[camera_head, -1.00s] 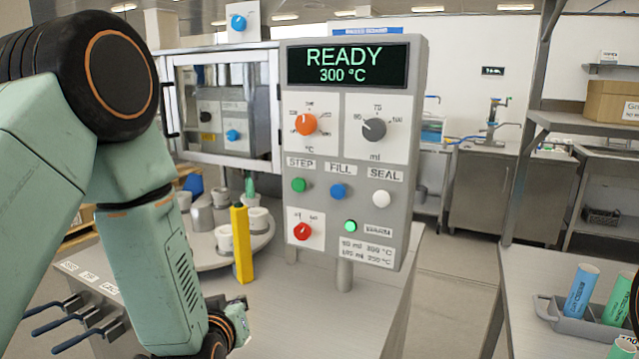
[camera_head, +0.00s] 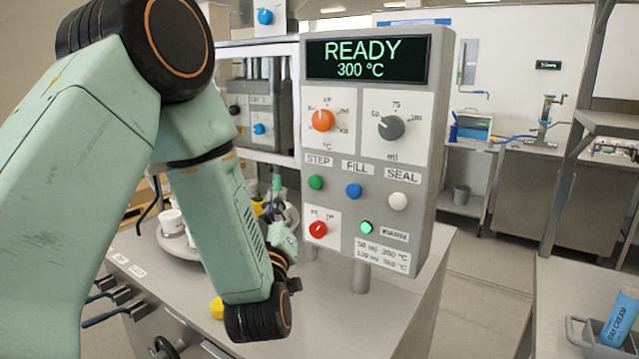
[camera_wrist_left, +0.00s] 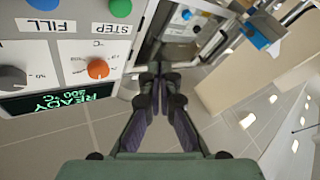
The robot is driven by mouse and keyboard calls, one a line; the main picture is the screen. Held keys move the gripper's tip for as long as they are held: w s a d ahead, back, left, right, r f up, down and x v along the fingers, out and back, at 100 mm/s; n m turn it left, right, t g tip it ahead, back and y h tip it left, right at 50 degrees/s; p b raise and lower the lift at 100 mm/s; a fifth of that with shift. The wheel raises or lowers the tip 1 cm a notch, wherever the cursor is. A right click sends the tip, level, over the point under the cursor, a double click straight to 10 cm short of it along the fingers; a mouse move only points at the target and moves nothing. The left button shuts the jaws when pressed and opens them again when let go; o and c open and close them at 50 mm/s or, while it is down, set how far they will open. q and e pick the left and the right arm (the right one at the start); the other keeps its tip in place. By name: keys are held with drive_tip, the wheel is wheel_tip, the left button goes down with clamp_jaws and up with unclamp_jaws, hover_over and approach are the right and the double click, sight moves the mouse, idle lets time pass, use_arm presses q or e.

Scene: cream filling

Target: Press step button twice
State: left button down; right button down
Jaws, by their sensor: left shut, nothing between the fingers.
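The grey control panel (camera_head: 440,120) stands upright at the middle, its display reading READY 300 °C. The green STEP button (camera_head: 316,182) is at its left, under the STEP label; it also shows in the wrist view (camera_wrist_left: 120,8), which sees the panel upside down. My left gripper (camera_head: 275,207) is shut and empty, left of the panel and a little lower than the STEP button, apart from it. In the wrist view its closed fingertips (camera_wrist_left: 155,76) are beside the panel's edge.
The blue FILL button (camera_head: 353,191), white SEAL button (camera_head: 398,201) and red knob (camera_head: 318,229) are close to the STEP button. White cups (camera_head: 172,219) stand behind my left arm. A blue tube (camera_head: 622,318) is at right. The counter before the panel is clear.

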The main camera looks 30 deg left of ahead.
sight(316, 182)
use_arm(q)
drive_tip(key=w, duration=0.9)
drive_tip(key=shift+d+b, duration=0.35)
drive_tip(key=shift+b, duration=0.1)
drive_tip(key=shift+a+f, duration=0.1)
drive_tip(key=shift+f, duration=0.05)
idle(0.4)
idle(0.3)
drive_tip(key=shift+w, duration=0.15)
